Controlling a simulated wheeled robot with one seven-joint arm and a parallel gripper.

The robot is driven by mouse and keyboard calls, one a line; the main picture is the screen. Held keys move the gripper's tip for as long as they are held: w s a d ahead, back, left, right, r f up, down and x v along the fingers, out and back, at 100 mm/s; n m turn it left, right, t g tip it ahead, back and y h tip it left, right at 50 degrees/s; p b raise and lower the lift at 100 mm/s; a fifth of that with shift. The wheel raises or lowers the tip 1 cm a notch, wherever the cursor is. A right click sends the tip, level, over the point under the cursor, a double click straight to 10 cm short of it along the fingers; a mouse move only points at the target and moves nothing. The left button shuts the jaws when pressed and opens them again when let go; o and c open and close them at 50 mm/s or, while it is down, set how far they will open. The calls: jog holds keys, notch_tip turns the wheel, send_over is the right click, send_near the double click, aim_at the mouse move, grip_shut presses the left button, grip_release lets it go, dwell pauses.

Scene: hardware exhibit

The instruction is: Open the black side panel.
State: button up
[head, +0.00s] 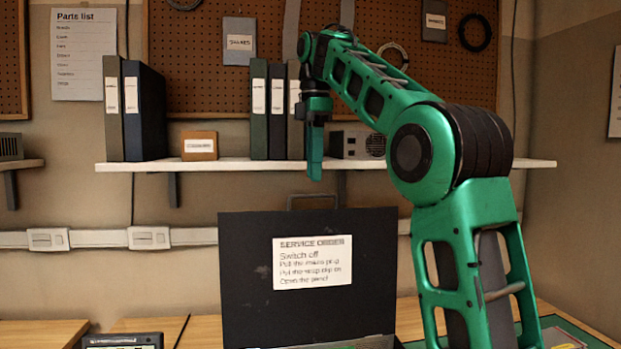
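A black upright panel or case side (248,285) stands on the wooden bench in the lower middle of the head view. A white note (314,262) on it reads "Service order", with lines that seem to say switch off, pull the mains plug, put the strap clip on, open the panel. A dark handle (313,198) shows at its top edge. My gripper (314,172) points down above the panel, apart from it, in front of the shelf. Its fingers overlap edge-on, so their gap is hidden.
A wall shelf (240,167) with binders runs behind my gripper. A power strip with sockets (148,238) runs along the wall at left. A dark device (122,341) is partly visible at the lower left. My green arm hides much of the right side.

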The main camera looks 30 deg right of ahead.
grip_shut()
jog(key=d+m, duration=0.5)
jog(key=d+f+m+t, duration=0.1)
jog(key=d+m, duration=0.4)
jog(key=m, duration=0.1)
jog(key=d+f+m, duration=0.1)
jog(key=d+m, duration=0.4)
jog(key=m, duration=0.1)
jog(key=shift+w+d+f+t+h, duration=0.15)
jog(key=shift+w+t+h, duration=0.15)
jog(key=shift+w+t, duration=0.1)
notch_tip(320, 180, down, 10)
jog(key=w+d+m, duration=0.1)
jog(key=w, duration=0.1)
jog(key=shift+w+d, duration=0.15)
jog(key=shift+d, duration=0.1)
